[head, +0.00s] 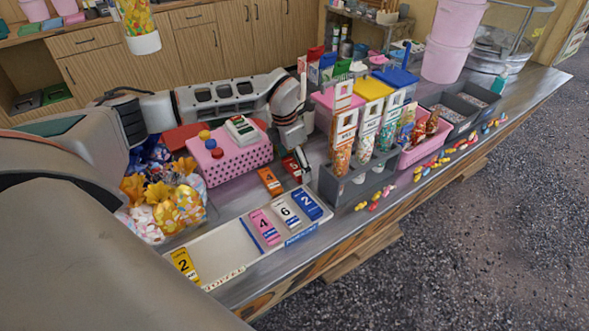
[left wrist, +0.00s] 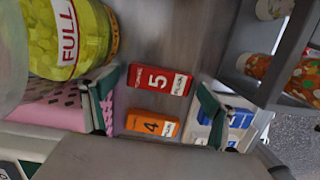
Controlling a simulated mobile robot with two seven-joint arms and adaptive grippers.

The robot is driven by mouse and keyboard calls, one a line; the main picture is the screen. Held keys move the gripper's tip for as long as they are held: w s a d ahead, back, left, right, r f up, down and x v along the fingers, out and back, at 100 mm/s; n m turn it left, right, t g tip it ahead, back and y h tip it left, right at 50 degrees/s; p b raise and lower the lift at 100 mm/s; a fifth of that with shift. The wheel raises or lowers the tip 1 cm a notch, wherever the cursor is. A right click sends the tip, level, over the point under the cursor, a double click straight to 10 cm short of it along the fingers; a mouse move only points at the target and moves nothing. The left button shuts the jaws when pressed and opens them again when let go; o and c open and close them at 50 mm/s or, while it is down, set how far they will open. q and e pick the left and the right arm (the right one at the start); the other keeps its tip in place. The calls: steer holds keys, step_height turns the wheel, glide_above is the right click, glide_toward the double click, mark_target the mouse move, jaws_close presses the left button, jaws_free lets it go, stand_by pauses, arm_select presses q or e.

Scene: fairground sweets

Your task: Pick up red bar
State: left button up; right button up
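The red bar (left wrist: 160,79), marked 5, lies flat on the metal counter in the left wrist view. An orange bar (left wrist: 151,125), marked 4, lies beside it; it also shows in the head view (head: 270,181). My left gripper (left wrist: 155,104) is open and empty, its two fingers apart on either side of the bars in the picture. In the head view my left gripper (head: 299,166) points down over the counter and partly hides the red bar (head: 289,166). I cannot tell its exact height above the bar. My right gripper is not in view.
A cream tray (head: 222,270) with yellow, pink, white and blue numbered bars lies in front. A pink dotted box (head: 233,163) stands left of the gripper, a grey cup rack (head: 345,194) to the right. A yellow jar marked FULL (left wrist: 92,35) is close in the wrist view.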

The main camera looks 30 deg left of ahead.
arm_select(q)
steer(key=c, duration=0.8)
steer(key=shift+s, duration=0.1)
